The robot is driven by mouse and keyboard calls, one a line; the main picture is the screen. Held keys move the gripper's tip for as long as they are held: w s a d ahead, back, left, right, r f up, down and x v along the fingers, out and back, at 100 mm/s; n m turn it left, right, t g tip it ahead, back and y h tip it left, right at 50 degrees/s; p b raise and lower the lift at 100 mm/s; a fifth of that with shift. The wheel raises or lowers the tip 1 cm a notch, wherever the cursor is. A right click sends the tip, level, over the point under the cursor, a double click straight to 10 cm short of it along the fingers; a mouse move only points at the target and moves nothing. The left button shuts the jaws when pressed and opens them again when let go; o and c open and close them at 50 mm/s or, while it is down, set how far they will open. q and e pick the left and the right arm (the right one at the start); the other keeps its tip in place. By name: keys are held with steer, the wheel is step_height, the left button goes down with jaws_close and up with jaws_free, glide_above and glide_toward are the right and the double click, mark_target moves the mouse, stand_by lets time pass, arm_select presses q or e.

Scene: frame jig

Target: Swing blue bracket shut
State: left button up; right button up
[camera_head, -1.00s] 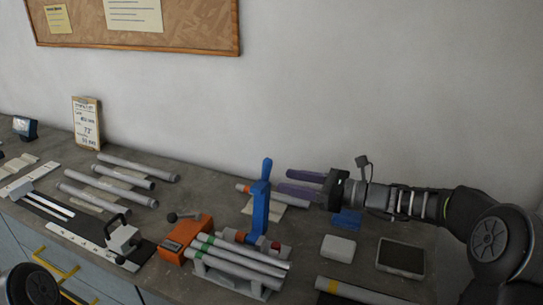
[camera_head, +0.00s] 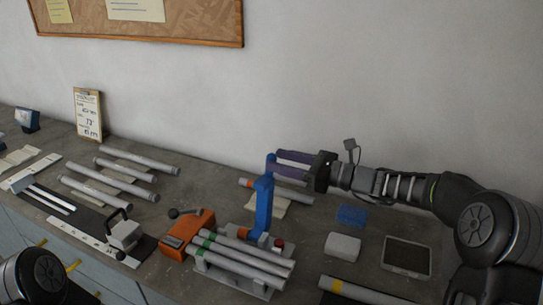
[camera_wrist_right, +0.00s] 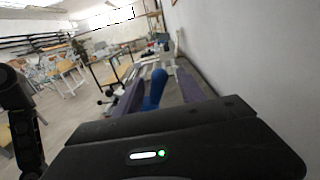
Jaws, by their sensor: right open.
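The blue bracket (camera_head: 263,208) stands upright at the back of the grey jig (camera_head: 262,288), its handle end pointing up. Several grey tubes (camera_head: 240,262), some with green bands, lie in the jig in front of it. My right gripper (camera_head: 277,164) is open, with its purple fingers at the top of the bracket. In the right wrist view the blue handle (camera_wrist_right: 154,88) shows between the two fingers; I cannot tell whether they touch it. My left gripper is not in view.
An orange clamp (camera_head: 187,232) with a dark knob sits left of the jig. A tube with an orange band (camera_head: 290,194) lies behind the bracket. A white block (camera_head: 342,246), a blue block (camera_head: 351,215) and a dark tray (camera_head: 407,256) lie to the right.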

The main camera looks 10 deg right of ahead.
mark_target(271, 156)
steer(key=shift+p+x, duration=0.3)
steer(key=shift+x, duration=1.2)
steer(key=shift+c, duration=0.5)
jaws_close()
